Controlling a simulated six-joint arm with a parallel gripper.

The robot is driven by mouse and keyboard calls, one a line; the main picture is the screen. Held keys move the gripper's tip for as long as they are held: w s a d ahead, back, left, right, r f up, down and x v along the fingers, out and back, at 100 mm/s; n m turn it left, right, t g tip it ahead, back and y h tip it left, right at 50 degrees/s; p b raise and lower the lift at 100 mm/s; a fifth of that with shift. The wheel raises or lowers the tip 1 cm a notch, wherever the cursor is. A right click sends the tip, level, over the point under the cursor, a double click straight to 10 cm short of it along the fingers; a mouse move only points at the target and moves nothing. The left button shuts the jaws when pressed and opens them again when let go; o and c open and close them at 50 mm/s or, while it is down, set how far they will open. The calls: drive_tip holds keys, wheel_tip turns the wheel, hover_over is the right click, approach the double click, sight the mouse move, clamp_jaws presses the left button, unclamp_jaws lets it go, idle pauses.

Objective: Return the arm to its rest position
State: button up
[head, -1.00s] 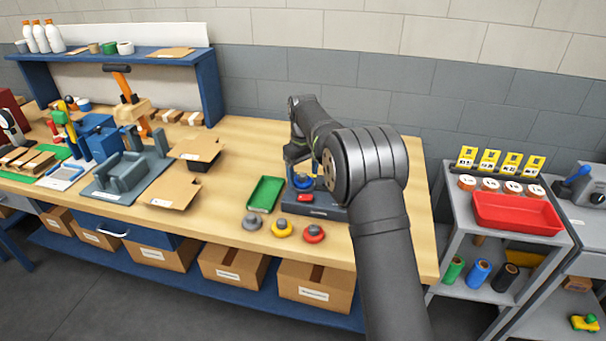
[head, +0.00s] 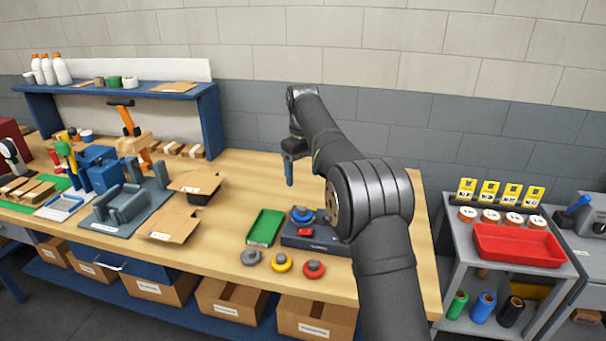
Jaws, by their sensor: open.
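My gripper (head: 290,180) hangs in the air above the wooden workbench (head: 235,190), behind the green tray and the dark device. It points down, and its jaws are open with nothing visible between them. My arm reaches in from the bottom right and covers part of the bench's right end. The dark device (head: 318,245) has a blue round piece (head: 302,214) on top and a red part in front. My gripper is apart from it.
A green tray (head: 265,228) stands left of the device. Grey (head: 250,257), yellow (head: 281,262) and red (head: 313,268) knobbed discs lie along the front edge. A grey fixture (head: 130,205) and cardboard pieces stand left. A cart with a red tray (head: 517,245) stands right.

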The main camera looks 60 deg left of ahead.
sight(303, 209)
wheel_tip(303, 209, down, 12)
drive_tip(key=shift+f, duration=0.25)
drive_tip(key=shift+r, duration=0.25)
idle(0.4)
